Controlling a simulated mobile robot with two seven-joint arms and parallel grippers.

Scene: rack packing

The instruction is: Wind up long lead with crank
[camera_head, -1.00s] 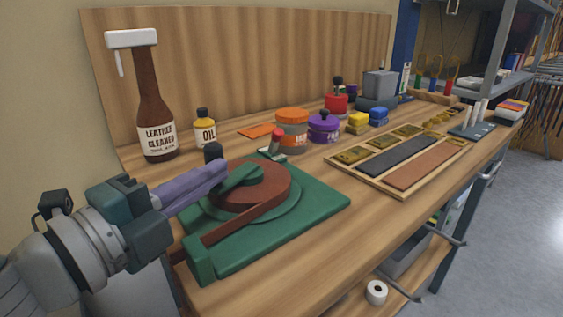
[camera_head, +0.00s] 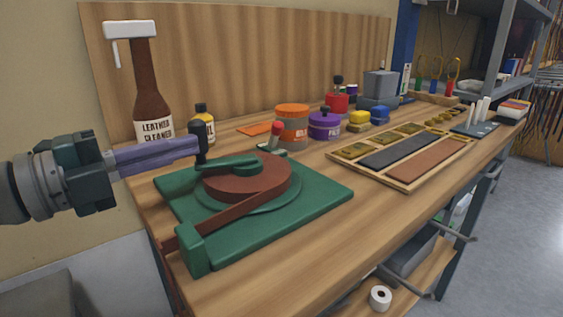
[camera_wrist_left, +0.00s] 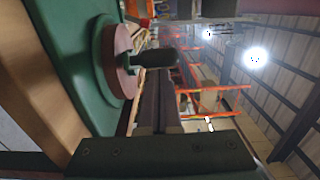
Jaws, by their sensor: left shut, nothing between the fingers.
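The green winder (camera_head: 320,195) lies on the near end of the bench. A reddish-brown lead (camera_head: 245,182) is coiled on its round plate, and a straight length (camera_head: 230,217) runs towards the near post (camera_head: 193,247). The green crank arm (camera_head: 225,164) lies across the coil, with an upright dark handle (camera_head: 200,142) at its left end. My left gripper (camera_head: 197,147) is shut and empty, its purple fingertips at the handle; contact is unclear. In the left wrist view, the handle (camera_wrist_left: 155,57) shows just beyond the fingers. My right gripper is out of view.
A leather cleaner bottle (camera_head: 152,100) and an oil bottle (camera_head: 204,122) stand behind the gripper. An orange jar (camera_head: 292,124) and purple pot (camera_head: 324,126) stand behind the winder. A wooden tray (camera_head: 405,182) lies to the right.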

